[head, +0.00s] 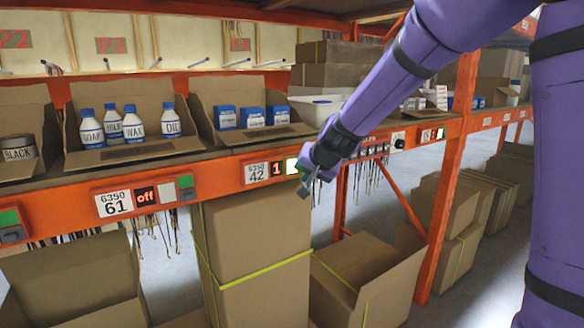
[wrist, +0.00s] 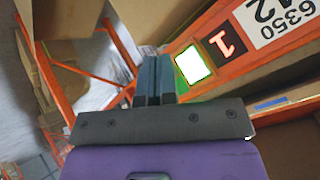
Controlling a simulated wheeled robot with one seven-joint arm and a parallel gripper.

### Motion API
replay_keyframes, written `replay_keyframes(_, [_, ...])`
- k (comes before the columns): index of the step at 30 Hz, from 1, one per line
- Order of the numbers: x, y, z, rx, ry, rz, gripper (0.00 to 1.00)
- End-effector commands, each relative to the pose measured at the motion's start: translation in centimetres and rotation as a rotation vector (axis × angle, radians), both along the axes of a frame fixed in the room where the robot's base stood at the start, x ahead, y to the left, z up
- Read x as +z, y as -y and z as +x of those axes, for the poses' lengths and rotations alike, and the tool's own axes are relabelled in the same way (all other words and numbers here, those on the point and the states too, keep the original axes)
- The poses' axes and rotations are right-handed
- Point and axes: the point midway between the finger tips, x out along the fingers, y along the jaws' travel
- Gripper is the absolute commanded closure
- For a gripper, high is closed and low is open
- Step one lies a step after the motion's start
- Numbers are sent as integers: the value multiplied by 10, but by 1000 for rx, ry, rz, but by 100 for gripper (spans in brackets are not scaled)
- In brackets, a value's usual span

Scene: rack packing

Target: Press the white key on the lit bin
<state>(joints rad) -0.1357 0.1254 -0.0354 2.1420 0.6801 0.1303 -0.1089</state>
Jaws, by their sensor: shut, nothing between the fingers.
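The lit bin's label strip reads 6350 42, with a red display showing 1 (head: 277,169); the display also shows in the wrist view (wrist: 221,43). Beside it is the white key (head: 291,165), bright white with a green surround in the wrist view (wrist: 192,64). My gripper (head: 306,190) is in front of the orange beam, just right of and below the key, and partly covers that end of the strip. In the wrist view its fingers (wrist: 153,62) are shut together and empty, with tips left of the key. I cannot tell whether they touch the beam.
Above the strip, an open carton (head: 243,139) holds blue-and-white boxes. To the left, a carton of white bottles (head: 130,125) stands above label 6350 61, whose display (head: 145,196) reads off. Tall cardboard boxes (head: 250,235) stand below the beam. An orange upright (head: 447,190) is at right.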

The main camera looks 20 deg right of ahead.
Motion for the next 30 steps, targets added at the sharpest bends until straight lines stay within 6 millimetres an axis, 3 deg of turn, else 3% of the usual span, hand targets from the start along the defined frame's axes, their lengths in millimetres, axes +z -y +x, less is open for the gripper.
replay_keyframes(6, [0, -8, 24, 1, 0, -1, 100])
replay_keyframes(12, [0, -12, 35, 0, 0, 0, 100])
replay_keyframes(30, [0, -12, 37, 0, 1, -1, 100])
